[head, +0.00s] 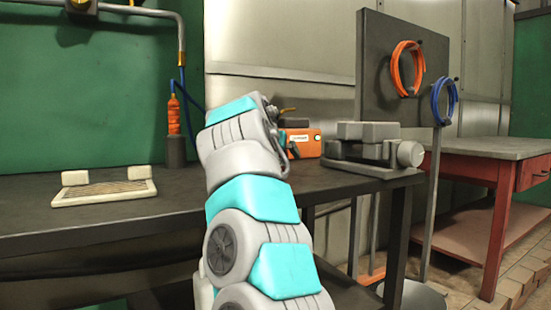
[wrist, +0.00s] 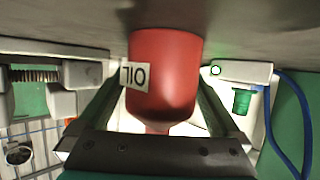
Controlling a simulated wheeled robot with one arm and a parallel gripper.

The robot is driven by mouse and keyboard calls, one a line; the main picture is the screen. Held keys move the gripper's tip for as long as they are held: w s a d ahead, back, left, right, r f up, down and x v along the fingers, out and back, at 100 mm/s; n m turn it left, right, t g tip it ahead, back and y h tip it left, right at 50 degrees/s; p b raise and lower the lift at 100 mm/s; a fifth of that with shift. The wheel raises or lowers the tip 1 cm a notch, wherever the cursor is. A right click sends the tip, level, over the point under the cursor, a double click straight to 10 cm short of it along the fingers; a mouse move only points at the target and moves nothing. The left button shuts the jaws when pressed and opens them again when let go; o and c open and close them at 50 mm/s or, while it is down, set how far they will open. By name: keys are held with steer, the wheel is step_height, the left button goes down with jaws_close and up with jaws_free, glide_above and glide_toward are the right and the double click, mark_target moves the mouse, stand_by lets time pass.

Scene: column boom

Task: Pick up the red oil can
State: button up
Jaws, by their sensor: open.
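The red oil can (wrist: 165,75) is in the middle of the wrist view, with a white label reading OIL upside down on its left side. Its wide end meets the dark bench top at the top of that picture, and its narrow neck points down toward my gripper's palm. My gripper (wrist: 161,95) is open, with one dark finger on each side of the can. I cannot tell whether either finger touches it. In the head view my arm covers the can's body and most of my gripper.
The dark workbench (head: 110,222) carries an orange box (head: 308,144), a grey vise (head: 370,148) at the right, a cream tray (head: 104,193) at the left and an orange-topped bottle (head: 174,125). A dark panel with hanging rings stands behind. A red table (head: 480,172) is farther right.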

jaws_close()
stand_by(0.8)
